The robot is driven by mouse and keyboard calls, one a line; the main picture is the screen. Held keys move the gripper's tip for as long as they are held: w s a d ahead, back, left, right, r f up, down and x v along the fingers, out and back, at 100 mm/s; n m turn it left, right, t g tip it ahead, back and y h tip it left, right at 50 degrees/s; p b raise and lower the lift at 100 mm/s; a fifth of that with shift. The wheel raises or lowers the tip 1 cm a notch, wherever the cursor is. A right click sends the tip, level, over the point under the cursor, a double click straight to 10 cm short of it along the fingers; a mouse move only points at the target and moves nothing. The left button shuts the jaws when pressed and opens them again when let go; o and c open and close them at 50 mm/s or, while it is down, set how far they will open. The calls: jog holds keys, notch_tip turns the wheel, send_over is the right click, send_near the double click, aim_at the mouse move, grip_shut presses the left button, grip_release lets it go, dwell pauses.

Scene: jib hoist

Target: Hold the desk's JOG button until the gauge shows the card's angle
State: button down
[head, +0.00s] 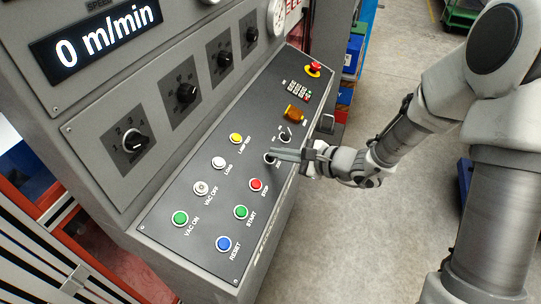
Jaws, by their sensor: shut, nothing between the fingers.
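My gripper (274,153) is shut and empty. It reaches in from the right, with its fingertips over the sloped control desk (262,242). A dark round control (269,158) shows right at the fingertips, partly covered. Its small label looks like JOG, but I cannot read it surely. I cannot tell whether the fingertips touch or press it. A white round gauge (277,16) is cut off at the top edge, and its reading cannot be made out. No card with an angle can be made out.
Close to the fingertips are the red STOP button (256,184), a dark switch (286,134) and the yellow button (236,138). The red emergency stop (315,66) is at the desk's far end. Black knobs (187,92) line the upright panel. Concrete floor (345,240) lies open at right.

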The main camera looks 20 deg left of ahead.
jog(key=shift+d+r, duration=0.2)
jog(key=shift+r, duration=0.3)
jog(key=shift+s+d+r+p, duration=0.1)
jog(key=shift+d+r+p, duration=0.25)
jog(key=shift+r+p, duration=0.3)
jog(key=shift+w+d+r+p, duration=0.1)
jog(key=shift+d+r+p, duration=0.25)
jog(key=shift+r, duration=0.55)
jog(key=shift+s+d+r+p, duration=0.1)
jog(key=shift+d+r+p, duration=0.2)
jog(key=shift+r+p, duration=0.4)
